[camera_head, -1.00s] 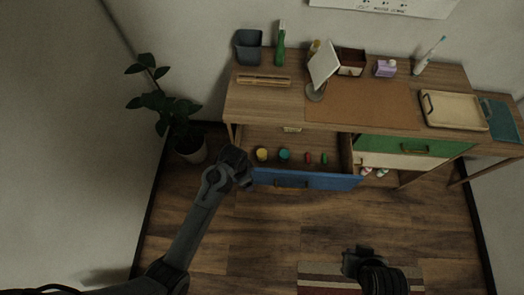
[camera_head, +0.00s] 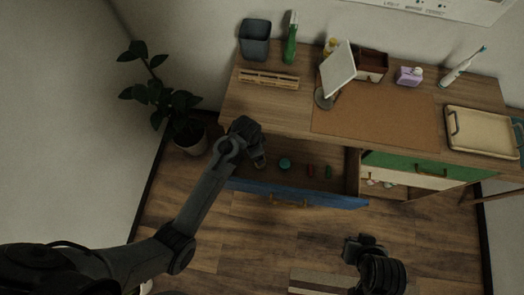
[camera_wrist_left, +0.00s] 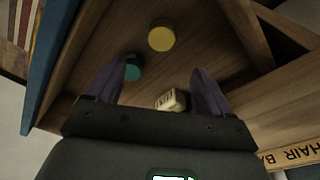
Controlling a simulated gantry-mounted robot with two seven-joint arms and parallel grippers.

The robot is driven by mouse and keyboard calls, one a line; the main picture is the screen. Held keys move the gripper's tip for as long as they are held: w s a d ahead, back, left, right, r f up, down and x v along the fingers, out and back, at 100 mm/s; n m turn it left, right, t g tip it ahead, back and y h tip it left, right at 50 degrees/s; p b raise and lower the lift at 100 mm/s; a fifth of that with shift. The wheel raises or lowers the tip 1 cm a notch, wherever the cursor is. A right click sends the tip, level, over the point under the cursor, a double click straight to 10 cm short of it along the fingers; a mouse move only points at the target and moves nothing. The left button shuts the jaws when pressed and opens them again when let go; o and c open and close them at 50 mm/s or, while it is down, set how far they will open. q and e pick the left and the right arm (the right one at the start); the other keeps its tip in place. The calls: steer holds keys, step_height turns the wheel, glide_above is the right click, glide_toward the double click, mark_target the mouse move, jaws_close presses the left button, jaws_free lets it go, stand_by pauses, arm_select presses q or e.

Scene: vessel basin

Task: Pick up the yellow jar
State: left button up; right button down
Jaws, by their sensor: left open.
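The yellow jar (camera_wrist_left: 161,36) stands in the open drawer, its round lid facing up in the left wrist view. In the head view my left gripper mostly hides it. A teal jar (camera_head: 285,163) is close by and also shows in the left wrist view (camera_wrist_left: 133,67), partly behind a finger. My left gripper (camera_head: 252,146) is over the left end of the drawer. Its fingers (camera_wrist_left: 157,85) are apart, with the yellow jar beyond their tips and not between them. My right gripper (camera_head: 360,246) hangs low in front of the desk; its fingers are unclear.
The blue-fronted drawer (camera_head: 340,201) also holds a red item (camera_head: 311,171), a green item (camera_head: 328,171) and a small cream block (camera_wrist_left: 171,100). The desk top (camera_head: 265,110) overhangs the drawer's back. A plant (camera_head: 160,95) stands left.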

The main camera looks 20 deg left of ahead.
arm_select(q)
step_height(320, 180, down, 3)
steer(key=shift+w+f+b, duration=0.1)
steer(key=shift+f+b, duration=0.1)
steer(key=shift+b, duration=0.95)
steer(key=f, duration=0.5)
steer(key=shift+w+d+f+b, duration=0.1)
steer(key=shift+w+d+b, duration=0.15)
steer(key=shift+b, duration=0.15)
steer(key=shift+w+d+f+b, duration=0.1)
steer(key=shift+f+b, duration=0.05)
steer(key=shift+f, duration=0.75)
steer(key=shift+w+d+f+b, duration=0.1)
steer(key=shift+w+f+b, duration=0.05)
steer(key=shift+f, duration=0.7)
steer(key=shift+w+d+f+b, duration=0.1)
steer(key=shift+f+b, duration=0.05)
steer(key=shift+f, duration=0.75)
arm_select(e)
step_height(320, 180, down, 5)
steer(key=shift+f, duration=0.1)
arm_select(q)
steer(key=c, duration=1.2)
arm_select(e)
steer(key=shift+a, duration=0.1)
arm_select(q)
steer(key=shift+o, duration=0.2)
steer(key=shift+r, duration=0.15)
